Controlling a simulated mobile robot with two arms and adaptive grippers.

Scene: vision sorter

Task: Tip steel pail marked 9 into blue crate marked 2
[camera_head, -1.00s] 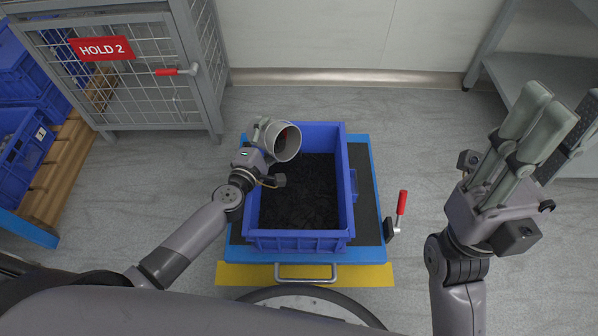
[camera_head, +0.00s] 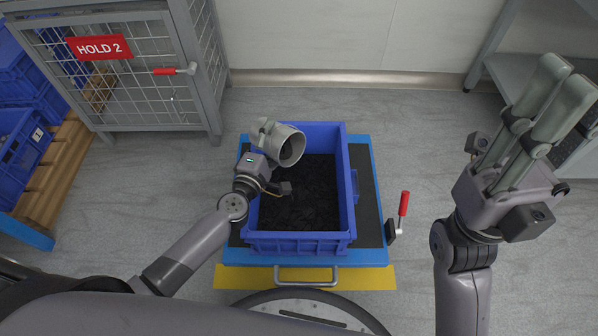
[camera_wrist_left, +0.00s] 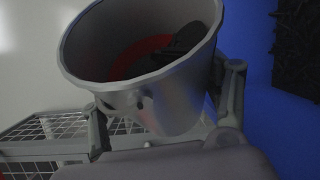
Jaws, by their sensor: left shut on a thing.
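The steel pail (camera_head: 290,143) is tilted, its mouth facing right and up toward the head camera, over the far left part of the blue crate (camera_head: 298,243). The crate holds a dark, lumpy fill. My left gripper (camera_head: 265,132) is shut on the pail. The left wrist view shows the pail (camera_wrist_left: 170,98) close up, with dark pieces and a red patch inside. No number is readable on pail or crate. My right gripper (camera_head: 550,115) is empty at the right, its fingers apart.
The crate stands on a blue-edged platform (camera_head: 370,200) with a red-handled lever (camera_head: 403,204) at its right. A mesh cage marked HOLD 2 (camera_head: 100,48) stands at the far left, beside blue crates (camera_head: 22,155) on a pallet. A grey shelf (camera_head: 530,75) is at the right.

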